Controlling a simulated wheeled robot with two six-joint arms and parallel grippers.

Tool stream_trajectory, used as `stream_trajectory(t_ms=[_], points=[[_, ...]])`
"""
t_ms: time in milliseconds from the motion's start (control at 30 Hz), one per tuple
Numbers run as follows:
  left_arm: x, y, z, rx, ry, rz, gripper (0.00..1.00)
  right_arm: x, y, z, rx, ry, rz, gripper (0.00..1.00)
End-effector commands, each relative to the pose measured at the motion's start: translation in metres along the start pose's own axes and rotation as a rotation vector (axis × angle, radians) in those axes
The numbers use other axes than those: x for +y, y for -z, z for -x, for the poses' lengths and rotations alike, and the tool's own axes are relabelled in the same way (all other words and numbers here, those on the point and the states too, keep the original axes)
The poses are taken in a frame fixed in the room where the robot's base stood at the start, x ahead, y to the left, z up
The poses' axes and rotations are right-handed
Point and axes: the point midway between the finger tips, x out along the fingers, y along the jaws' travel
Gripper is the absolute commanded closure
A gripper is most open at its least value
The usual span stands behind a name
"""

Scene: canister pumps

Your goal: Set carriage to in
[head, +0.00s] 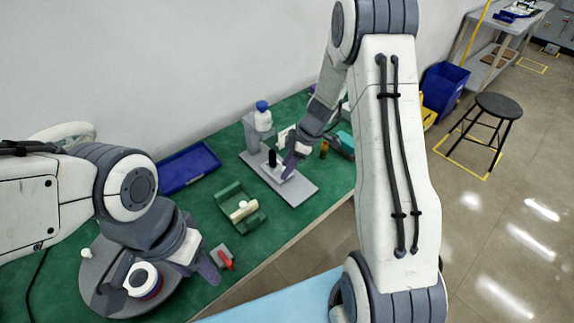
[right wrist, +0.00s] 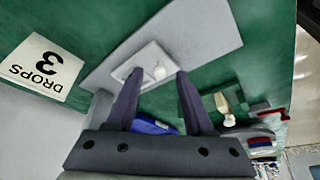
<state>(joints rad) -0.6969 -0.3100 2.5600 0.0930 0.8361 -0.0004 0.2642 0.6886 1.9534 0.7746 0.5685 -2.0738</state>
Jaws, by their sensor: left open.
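A pale square plate with a small white knob (right wrist: 160,72), possibly the carriage, sits on a flat grey base (right wrist: 205,32) in the right wrist view. My right gripper (right wrist: 157,80) is open, with its fingers apart on either side of the knob; I cannot tell whether they touch it. A grey stand with a blue-capped white bottle (head: 263,118) rises at the base's far end. My left gripper (head: 207,266) is open near the table's front edge.
A green fixture (head: 229,192) holds a cream piece (head: 243,210). A blue tray (head: 188,166) lies by the wall. A grey turntable (head: 97,272) and a red clip-like part (head: 226,260) are near my left gripper.

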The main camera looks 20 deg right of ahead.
Motion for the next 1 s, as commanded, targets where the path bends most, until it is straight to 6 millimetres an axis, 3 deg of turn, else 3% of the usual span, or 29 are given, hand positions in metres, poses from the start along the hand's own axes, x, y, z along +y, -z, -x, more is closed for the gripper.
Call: stream_trajectory(t_ms=[33,100,133,1000], points=[[0.0,0.0,0.0,0.0,0.0,0.0,0.5,0.0,0.0,0.0002,0.0,0.0,0.0,0.69],[0.0,0.0,0.0,0.0,0.0,0.0,0.5,0.0,0.0,0.0003,0.0,0.0,0.0,0.96],[0.0,0.0,0.0,0.0,0.0,0.0,0.5,0.0,0.0,0.0003,0.0,0.0,0.0,1.0],[0.0,0.0,0.0001,0.0,0.0,0.0,0.5,0.0003,-0.0001,0.001,0.0,-0.001,0.0,1.0]])
